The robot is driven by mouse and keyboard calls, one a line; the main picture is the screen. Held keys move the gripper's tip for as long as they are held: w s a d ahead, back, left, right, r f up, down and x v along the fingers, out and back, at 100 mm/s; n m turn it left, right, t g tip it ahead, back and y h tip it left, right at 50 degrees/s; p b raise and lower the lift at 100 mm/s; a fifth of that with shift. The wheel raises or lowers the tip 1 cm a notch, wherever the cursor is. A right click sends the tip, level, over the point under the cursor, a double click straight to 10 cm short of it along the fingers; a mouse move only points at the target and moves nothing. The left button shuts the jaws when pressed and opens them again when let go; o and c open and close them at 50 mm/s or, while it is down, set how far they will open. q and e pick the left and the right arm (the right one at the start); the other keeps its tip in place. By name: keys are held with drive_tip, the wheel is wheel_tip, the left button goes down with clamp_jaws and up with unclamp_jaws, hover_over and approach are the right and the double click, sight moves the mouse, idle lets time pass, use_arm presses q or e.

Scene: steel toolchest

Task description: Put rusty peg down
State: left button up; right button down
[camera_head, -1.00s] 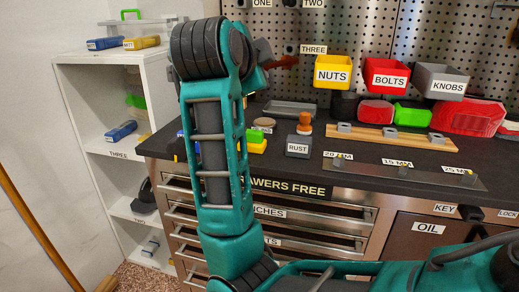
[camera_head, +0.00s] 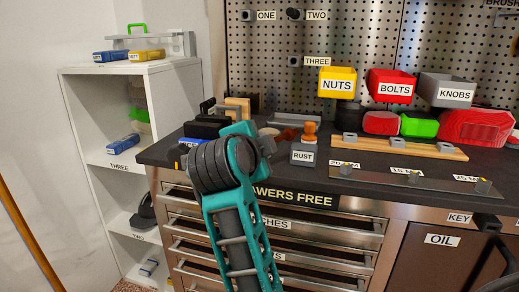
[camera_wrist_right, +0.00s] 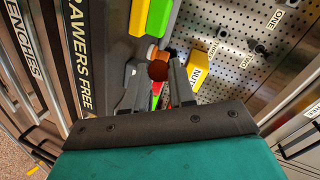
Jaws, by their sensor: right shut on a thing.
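The rusty peg (camera_wrist_right: 158,70) shows its round, dark red-brown end between the fingers of my right gripper (camera_wrist_right: 157,88) in the right wrist view. The gripper is shut on it. In the head view the reddish-brown peg (camera_head: 288,134) sticks out past my right wrist, close above the dark worktop (camera_head: 350,170). My wrist hides most of the gripper there, and I cannot tell whether the peg touches anything. My left gripper is not in view.
Yellow NUTS (camera_head: 337,83), red BOLTS (camera_head: 391,87) and grey KNOBS (camera_head: 447,92) bins hang on the pegboard. A wooden strip (camera_head: 400,147) and a metal strip (camera_head: 410,181) lie to the right. Dark and tan upright pieces (camera_head: 237,106) stand behind my wrist.

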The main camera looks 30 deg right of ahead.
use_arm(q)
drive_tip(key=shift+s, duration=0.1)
use_arm(e)
drive_tip(key=shift+f, duration=0.55)
drive_tip(key=c, duration=0.9)
unclamp_jaws()
drive_tip(key=shift+c, duration=0.2)
drive_tip(key=shift+r, duration=0.1)
